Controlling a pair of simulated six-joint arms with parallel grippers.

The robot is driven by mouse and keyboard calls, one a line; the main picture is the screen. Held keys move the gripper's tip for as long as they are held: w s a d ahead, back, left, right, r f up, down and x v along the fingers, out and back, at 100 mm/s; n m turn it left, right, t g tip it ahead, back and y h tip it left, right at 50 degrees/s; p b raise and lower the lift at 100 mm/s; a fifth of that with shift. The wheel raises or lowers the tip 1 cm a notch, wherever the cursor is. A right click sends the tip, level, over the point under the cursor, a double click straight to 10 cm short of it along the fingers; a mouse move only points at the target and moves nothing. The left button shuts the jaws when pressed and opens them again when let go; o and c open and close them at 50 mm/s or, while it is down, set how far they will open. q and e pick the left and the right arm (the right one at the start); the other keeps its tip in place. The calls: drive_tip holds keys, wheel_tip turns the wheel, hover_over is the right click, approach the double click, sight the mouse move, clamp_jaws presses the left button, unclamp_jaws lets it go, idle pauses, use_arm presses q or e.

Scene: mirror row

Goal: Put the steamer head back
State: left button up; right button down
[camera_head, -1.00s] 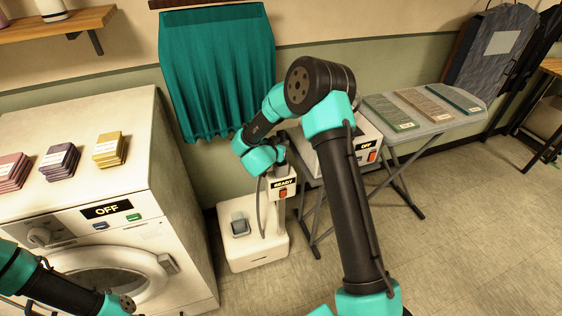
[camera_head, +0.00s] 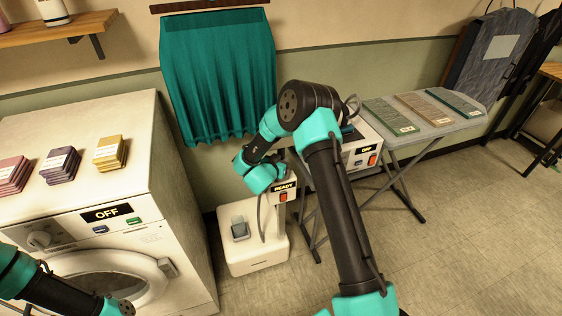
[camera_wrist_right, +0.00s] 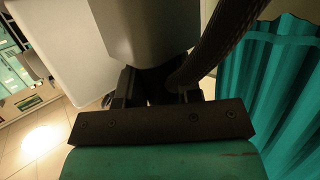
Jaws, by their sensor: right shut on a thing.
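The steamer (camera_head: 262,262) stands on the floor between the washer and the ironing board, with a white base, a grey piece (camera_head: 240,229) on top and a post labelled READY (camera_head: 284,187). My right gripper (camera_wrist_right: 158,88) is shut on the dark handle of the steamer head (camera_wrist_right: 145,30), which looks grey and blocky in the right wrist view. A dark hose (camera_wrist_right: 222,40) runs beside it. In the head view this gripper is close to the top of the post, and the head is mostly hidden by my wrist. I cannot tell whether it touches the post. My left gripper is out of view.
A teal curtain (camera_head: 218,80) hangs just behind my right arm. A washer (camera_head: 130,205) marked OFF, with folded cloth stacks on top, stands left. Right are a white unit marked OFF (camera_head: 362,150) and an ironing board (camera_head: 440,118) with folded cloths. Floor at right is clear.

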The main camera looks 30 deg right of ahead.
drive_tip(key=c, duration=0.8)
unclamp_jaws()
drive_tip(key=shift+f, duration=0.1)
drive_tip(key=v, duration=1.2)
